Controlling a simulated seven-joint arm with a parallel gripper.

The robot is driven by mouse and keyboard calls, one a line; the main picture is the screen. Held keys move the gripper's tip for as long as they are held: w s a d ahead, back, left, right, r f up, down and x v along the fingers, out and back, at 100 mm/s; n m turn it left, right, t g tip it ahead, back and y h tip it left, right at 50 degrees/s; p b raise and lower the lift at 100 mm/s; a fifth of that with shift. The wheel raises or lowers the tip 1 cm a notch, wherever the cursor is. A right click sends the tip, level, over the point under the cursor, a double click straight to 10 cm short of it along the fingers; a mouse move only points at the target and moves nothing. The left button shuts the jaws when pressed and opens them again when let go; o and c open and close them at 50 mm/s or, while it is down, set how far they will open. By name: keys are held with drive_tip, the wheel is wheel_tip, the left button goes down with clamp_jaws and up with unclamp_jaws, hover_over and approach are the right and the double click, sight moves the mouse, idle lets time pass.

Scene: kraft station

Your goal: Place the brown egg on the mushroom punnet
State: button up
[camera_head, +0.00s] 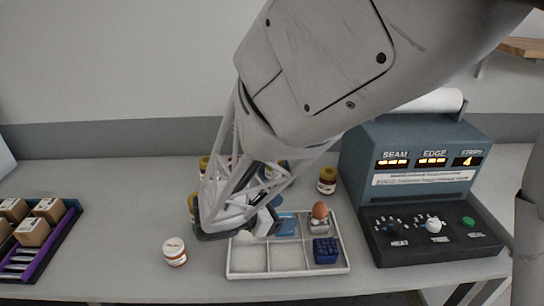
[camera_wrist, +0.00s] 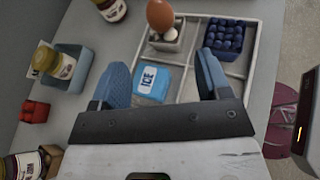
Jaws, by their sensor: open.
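The brown egg (camera_head: 320,210) sits upright on top of the small mushroom punnet (camera_head: 319,226), in an upper right compartment of the pale tray (camera_head: 243,268). In the wrist view the egg (camera_wrist: 160,15) rests at the far side of the punnet (camera_wrist: 166,45), with white mushrooms showing below it. My gripper (camera_wrist: 162,78) is open and empty, apart from the egg and nearer to the camera. A blue ice pack (camera_wrist: 148,80) shows between its fingers. In the head view my gripper (camera_head: 243,228) is over the tray's left part, partly hidden by my arm.
A dark blue berry punnet (camera_head: 325,250) stands in front of the mushrooms. Jars stand behind the tray, and one jar (camera_head: 174,251) stands left of it. The control machine (camera_head: 425,190) is close on the right. A box rack (camera_head: 40,240) is far left.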

idle(0.4)
drive_tip(key=s+d+r+m+g+y, duration=0.1)
drive_tip(key=s+d+r+m+y, duration=0.5)
drive_tip(key=s+m, duration=0.3)
drive_tip(key=s+d+r+m+g+y, duration=0.2)
drive_tip(key=s+d+r+m+y, duration=0.4)
drive_tip(key=s+m, duration=0.4)
drive_tip(key=shift+d+r+m, duration=0.25)
drive_tip(key=shift+d+m, duration=0.4)
drive_tip(key=shift+m, duration=0.75)
